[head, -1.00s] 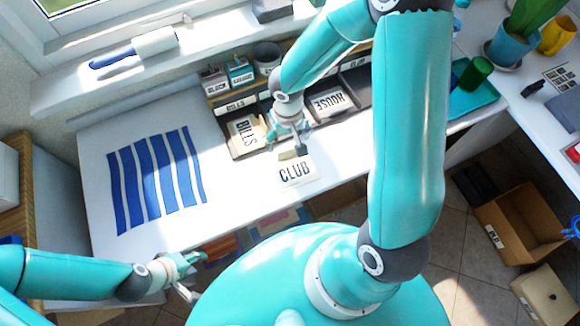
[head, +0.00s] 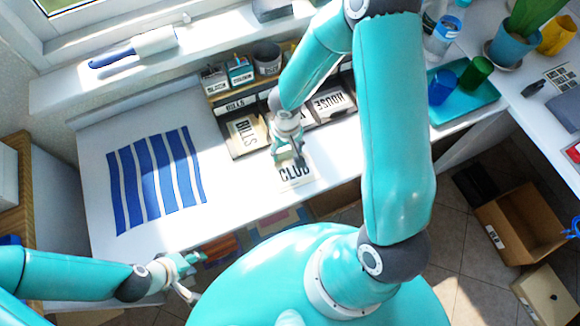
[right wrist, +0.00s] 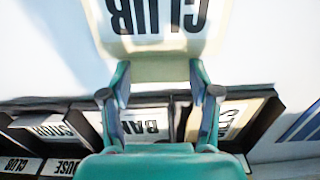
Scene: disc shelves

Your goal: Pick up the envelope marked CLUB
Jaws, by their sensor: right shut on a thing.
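The cream envelope marked CLUB (head: 296,180) lies on the white desk, in front of the dark sorting tray. My right gripper (head: 290,160) reaches down to its far edge and is shut on it. In the right wrist view the envelope (right wrist: 155,20) appears upside down, with its narrower edge part between the two fingers (right wrist: 159,68). I cannot tell whether it is lifted off the desk. My left gripper (head: 186,276) hangs low at the front left edge of the desk, empty, its fingers spread.
The sorting tray (head: 236,157) holds envelopes marked BILLS (head: 245,132) and HOUSE (head: 328,103). A blue striped cloth (head: 155,180) lies left. A teal tray (head: 470,108) with a blue cup (head: 442,86) and green cup (head: 475,75) stands right. Desk between cloth and envelope is clear.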

